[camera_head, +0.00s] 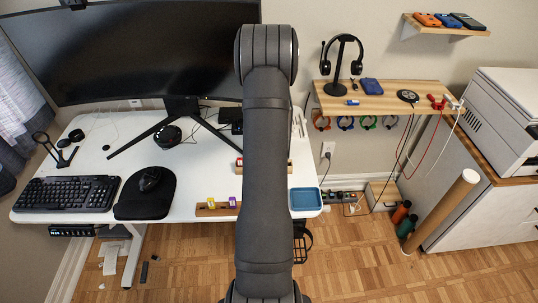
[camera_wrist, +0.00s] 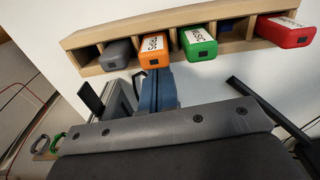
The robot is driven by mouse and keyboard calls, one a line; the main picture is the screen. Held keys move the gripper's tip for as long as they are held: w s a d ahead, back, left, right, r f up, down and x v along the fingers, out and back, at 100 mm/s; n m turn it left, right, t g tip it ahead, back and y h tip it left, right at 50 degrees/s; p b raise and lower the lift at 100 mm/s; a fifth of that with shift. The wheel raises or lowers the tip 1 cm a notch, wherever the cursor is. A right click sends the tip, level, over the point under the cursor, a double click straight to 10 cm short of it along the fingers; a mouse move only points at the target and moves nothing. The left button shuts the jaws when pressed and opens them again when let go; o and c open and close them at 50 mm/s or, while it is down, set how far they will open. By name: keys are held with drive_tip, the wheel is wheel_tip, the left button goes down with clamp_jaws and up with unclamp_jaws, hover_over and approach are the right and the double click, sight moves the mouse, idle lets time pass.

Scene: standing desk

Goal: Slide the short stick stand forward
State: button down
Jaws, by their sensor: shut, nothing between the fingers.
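Two wooden stick stands show on the desk. The front stand (camera_head: 206,212) holds a yellow stick and a purple stick; its right end is hidden behind my arm. The other stand, farther back (camera_head: 291,168), is mostly covered by my arm. In the wrist view a wooden stand (camera_wrist: 92,68) crosses the top, with grey, orange, green and red sticks in its slots. I cannot tell from labels which is the short one. My gripper (camera_wrist: 152,74) is shut and empty, with its blue-grey fingers close to that stand's lower edge; contact is unclear. The head view hides the gripper behind the arm.
A blue tray (camera_head: 306,199) sits at the desk's front right corner. The monitor's stand leg (camera_head: 140,140), a mouse on its pad (camera_head: 145,205) and a keyboard (camera_head: 66,194) are to the left.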

drive_tip(key=s, duration=0.7)
drive_tip(key=shift+s+d, duration=0.15)
idle(0.4)
